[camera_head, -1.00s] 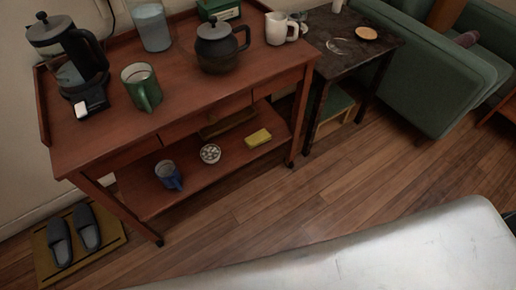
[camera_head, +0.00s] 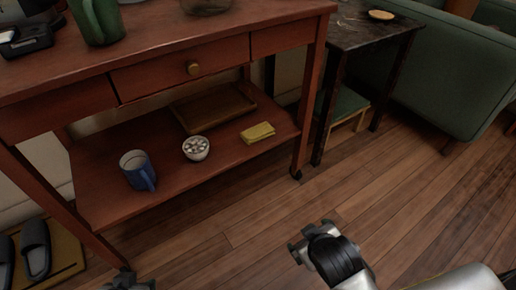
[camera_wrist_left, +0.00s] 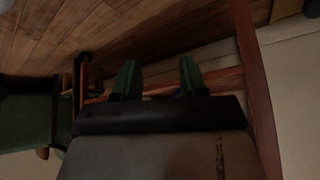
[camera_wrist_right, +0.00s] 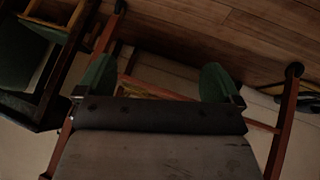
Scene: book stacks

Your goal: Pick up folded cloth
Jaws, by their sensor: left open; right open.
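A yellow folded cloth (camera_head: 257,132) lies flat on the lower shelf (camera_head: 215,172) of the red-brown wooden cart, near the shelf's right end. My right gripper (camera_head: 300,246) is in front of the cart and nearer to me, right of the cloth in the picture and apart from it. My left gripper (camera_head: 124,276) is at the bottom edge, left of the cloth and mostly cut off. Spread green fingers show in the left wrist view (camera_wrist_left: 158,78) and the right wrist view (camera_wrist_right: 158,80), with nothing between them.
The same shelf holds a blue mug (camera_head: 137,171), a bowl of white pieces (camera_head: 196,148) and a wooden tray (camera_head: 213,106). A drawer (camera_head: 182,70) and the cart top hang above. A dark side table (camera_head: 345,38) stands at right. The floor in front is clear.

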